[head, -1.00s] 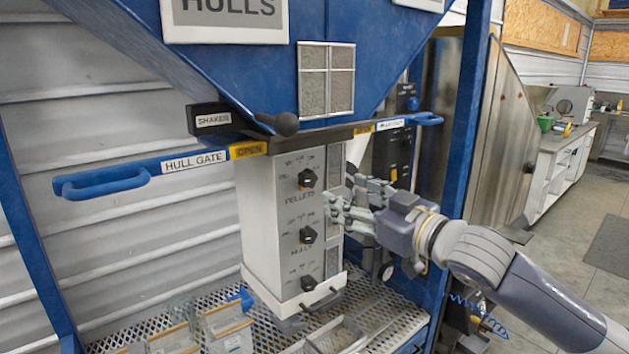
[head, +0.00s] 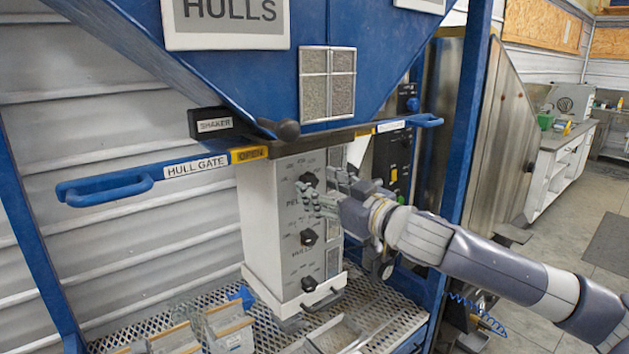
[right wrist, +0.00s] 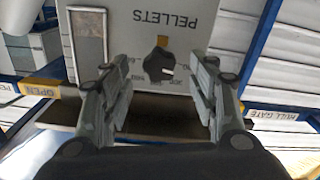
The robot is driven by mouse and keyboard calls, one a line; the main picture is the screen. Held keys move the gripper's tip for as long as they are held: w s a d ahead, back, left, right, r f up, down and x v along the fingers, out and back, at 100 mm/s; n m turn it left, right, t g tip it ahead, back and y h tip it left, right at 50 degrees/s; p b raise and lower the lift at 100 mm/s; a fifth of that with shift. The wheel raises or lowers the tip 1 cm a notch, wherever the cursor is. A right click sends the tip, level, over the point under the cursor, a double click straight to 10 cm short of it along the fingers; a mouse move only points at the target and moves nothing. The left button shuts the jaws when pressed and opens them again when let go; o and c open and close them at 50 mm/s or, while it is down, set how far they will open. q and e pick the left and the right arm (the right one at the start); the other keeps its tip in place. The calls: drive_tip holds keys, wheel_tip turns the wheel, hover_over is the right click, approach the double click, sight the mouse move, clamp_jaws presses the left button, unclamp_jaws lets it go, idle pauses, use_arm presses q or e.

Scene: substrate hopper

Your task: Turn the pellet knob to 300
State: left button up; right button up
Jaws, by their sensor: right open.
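The pellet knob (head: 308,179) is the upper black knob on the white dial box (head: 256,220), under the hopper. My right gripper (head: 322,192) is open in front of the box, close to the pellet knob. In the wrist view its fingers (right wrist: 160,78) stand left and right of the knob, with a gap on both sides. Dial numbers are too small or partly hidden to read. My left gripper is not in view.
A second black knob (head: 308,237) sits lower on the box. A blue post (head: 466,120) stands to the right. Trays (head: 228,330) lie on the mesh below.

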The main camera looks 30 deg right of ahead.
sight(309, 182)
drive_tip(key=shift+w+d+r+p, duration=0.1)
drive_tip(key=shift+w+r+p, duration=0.1)
drive_tip(key=shift+w+p, duration=0.35)
drive_tip(key=shift+w+a+f+p, duration=0.2)
drive_tip(key=shift+w+p, duration=0.15)
drive_tip(key=shift+w, duration=0.4)
drive_tip(key=shift+c, duration=0.5)
drive_tip(key=c, duration=1)
